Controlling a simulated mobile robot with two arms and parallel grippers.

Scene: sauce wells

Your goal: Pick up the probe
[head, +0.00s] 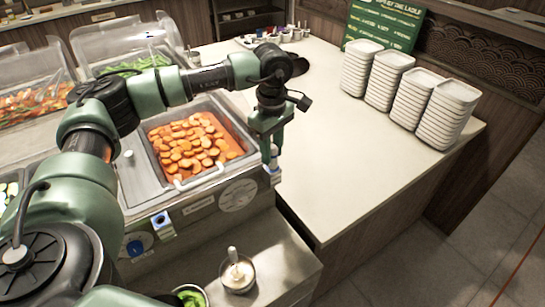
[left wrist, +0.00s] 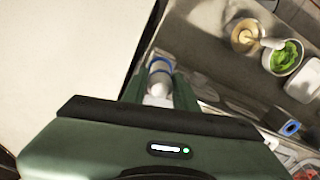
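The probe is most likely the white rod with a blue band (left wrist: 160,68) between my left fingertips in the left wrist view. In the head view a small white and blue piece (head: 274,168) shows just below the fingers, at the front corner of the counter by the sauce well. My left gripper (head: 270,143) points down there; it also shows in the left wrist view (left wrist: 161,88). Its fingers stand on both sides of the rod, very close to it. I cannot tell whether they press on it. My right gripper is not in view.
A steel pan (head: 193,147) of orange slices lies left of the gripper. Stacked white dishes (head: 404,87) stand right. The pale countertop (head: 330,150) between is clear.

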